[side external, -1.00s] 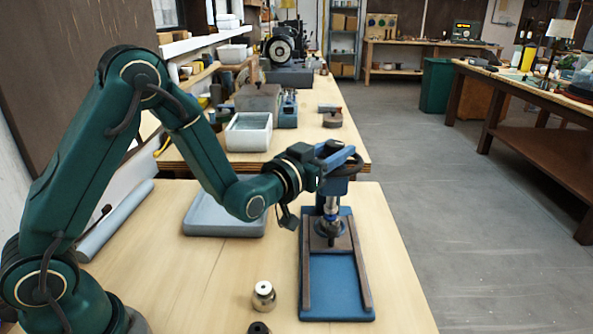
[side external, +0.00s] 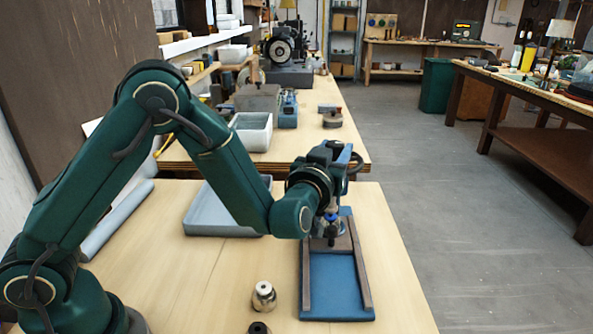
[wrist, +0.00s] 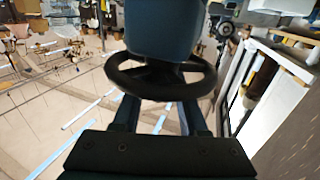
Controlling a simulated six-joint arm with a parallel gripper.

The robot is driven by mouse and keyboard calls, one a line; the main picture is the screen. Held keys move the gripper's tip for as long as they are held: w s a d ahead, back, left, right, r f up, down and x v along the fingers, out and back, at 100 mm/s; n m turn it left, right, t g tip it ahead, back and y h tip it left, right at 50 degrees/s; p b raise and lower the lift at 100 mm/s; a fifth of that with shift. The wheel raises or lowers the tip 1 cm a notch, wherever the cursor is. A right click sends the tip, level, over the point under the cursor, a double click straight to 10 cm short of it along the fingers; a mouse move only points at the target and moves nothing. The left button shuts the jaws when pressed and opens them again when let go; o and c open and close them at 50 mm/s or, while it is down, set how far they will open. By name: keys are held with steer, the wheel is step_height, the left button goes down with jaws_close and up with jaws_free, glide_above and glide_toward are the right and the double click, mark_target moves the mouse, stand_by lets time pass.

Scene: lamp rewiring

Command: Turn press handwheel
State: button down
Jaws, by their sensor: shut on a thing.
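The blue press stands on the near bench; its base plate (side external: 337,285) lies between two brown rails, and its ram (side external: 332,214) points down. The press's dark round handwheel (side external: 357,163) shows partly behind my gripper (side external: 340,154) at the top of the press. In the wrist view the black handwheel (wrist: 125,80) crosses the upper middle, in front of the blue press head (wrist: 163,28). My gripper's fingers (wrist: 158,98) reach up to its near rim and are shut on it. The exact contact is partly hidden.
A grey-blue tray (side external: 205,225) lies left of the press. A small metal cylinder (side external: 264,296) and a dark part (side external: 259,327) stand at the front. A white bin (side external: 252,131) and machines sit on the bench behind. Bare wood lies left of the press.

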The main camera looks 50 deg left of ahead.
steer(key=shift+r, duration=0.1)
steer(key=shift+c, duration=2.2)
jaws_free()
steer(key=shift+v, duration=2.55)
